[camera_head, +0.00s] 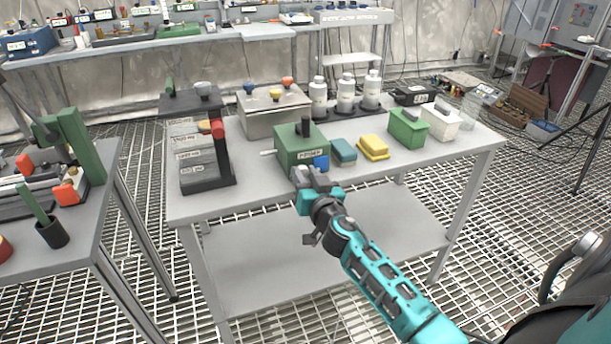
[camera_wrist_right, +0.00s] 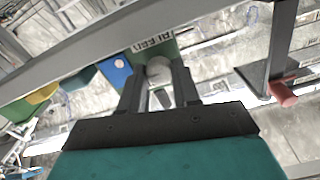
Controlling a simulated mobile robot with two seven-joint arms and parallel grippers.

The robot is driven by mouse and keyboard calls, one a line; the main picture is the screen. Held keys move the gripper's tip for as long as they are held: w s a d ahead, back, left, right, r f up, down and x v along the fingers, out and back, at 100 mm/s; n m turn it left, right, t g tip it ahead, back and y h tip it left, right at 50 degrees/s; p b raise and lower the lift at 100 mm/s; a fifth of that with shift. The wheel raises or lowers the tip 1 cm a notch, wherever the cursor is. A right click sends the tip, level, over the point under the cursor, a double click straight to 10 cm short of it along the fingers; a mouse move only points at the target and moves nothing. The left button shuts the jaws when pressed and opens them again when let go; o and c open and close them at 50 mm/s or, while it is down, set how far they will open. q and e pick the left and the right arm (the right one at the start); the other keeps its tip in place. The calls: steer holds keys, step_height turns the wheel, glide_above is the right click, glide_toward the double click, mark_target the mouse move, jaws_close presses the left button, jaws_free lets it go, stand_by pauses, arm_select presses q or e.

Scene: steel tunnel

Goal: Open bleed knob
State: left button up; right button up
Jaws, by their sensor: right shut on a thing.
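The right wrist view shows the box's green face (camera_wrist_right: 168,50) with a label that seems to read BLEED. A pale grey round knob (camera_wrist_right: 159,70) sits below that label. My right gripper (camera_head: 309,177) is at the front of the box, its two fingers on either side of the grey knob and shut on it. In the head view the gripper hides this knob. My left gripper is not in view.
A black stand with a red handle (camera_head: 217,129) is left of the box. A teal block (camera_head: 343,151) and a yellow block (camera_head: 373,147) lie to its right. Grey canisters (camera_head: 345,93) stand behind.

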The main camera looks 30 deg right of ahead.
steer(key=shift+c, duration=1.2)
